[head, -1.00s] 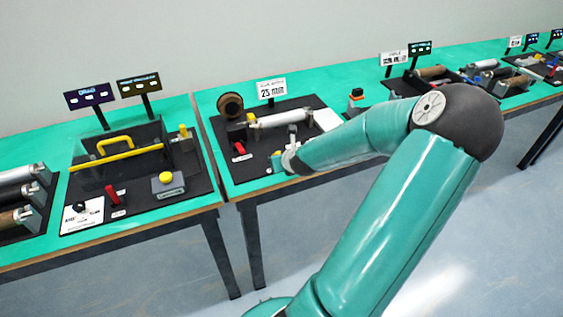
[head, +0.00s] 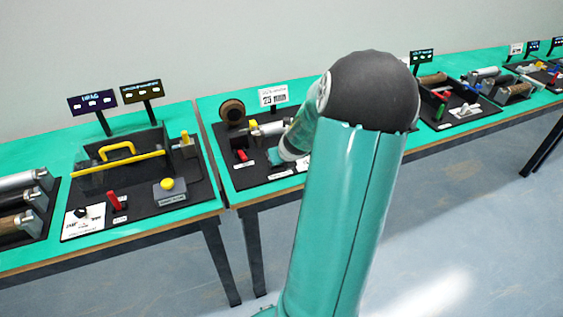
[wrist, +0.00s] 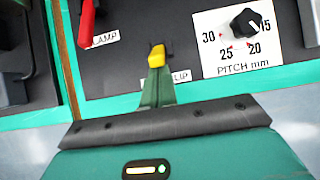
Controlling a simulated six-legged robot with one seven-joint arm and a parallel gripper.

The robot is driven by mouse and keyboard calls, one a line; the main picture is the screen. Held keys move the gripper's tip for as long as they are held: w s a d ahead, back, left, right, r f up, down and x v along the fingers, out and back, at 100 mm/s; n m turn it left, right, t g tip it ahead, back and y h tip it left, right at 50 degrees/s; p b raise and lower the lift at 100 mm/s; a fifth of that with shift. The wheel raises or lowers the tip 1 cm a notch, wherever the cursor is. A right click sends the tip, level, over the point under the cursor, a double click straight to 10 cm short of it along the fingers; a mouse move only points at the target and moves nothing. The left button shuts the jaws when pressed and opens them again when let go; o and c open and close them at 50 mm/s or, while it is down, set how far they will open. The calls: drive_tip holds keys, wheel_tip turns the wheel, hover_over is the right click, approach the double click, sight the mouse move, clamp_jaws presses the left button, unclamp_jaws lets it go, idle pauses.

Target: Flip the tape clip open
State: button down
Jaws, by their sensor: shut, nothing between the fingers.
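The tape clip (wrist: 157,56) appears as a small yellow lever on the black panel in the wrist view. A label beside it reads "CLIP", its left part hidden by my fingers. My gripper (wrist: 157,88) is shut, with its green fingers together and pointing at the clip. The fingertips overlap the clip's near end in the picture; I cannot tell whether they touch it. In the head view my gripper (head: 275,157) is small and low over the middle station's front part, and I cannot make out the clip there.
A red clamp lever (wrist: 87,22) stands left of the clip. A black pitch dial (wrist: 246,23) on a white plate is to the right. In the head view, a brown roll (head: 232,110) stands at the back, and a station with a yellow handle (head: 117,150) is to the left.

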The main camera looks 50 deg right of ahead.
drive_tip(key=shift+w+d+r, duration=0.1)
drive_tip(key=shift+r, duration=0.05)
drive_tip(key=shift+w+d+r, duration=0.2)
drive_tip(key=shift+w+r, duration=0.1)
drive_tip(key=shift+w, duration=0.15)
idle(0.4)
drive_tip(key=shift+r, duration=0.8)
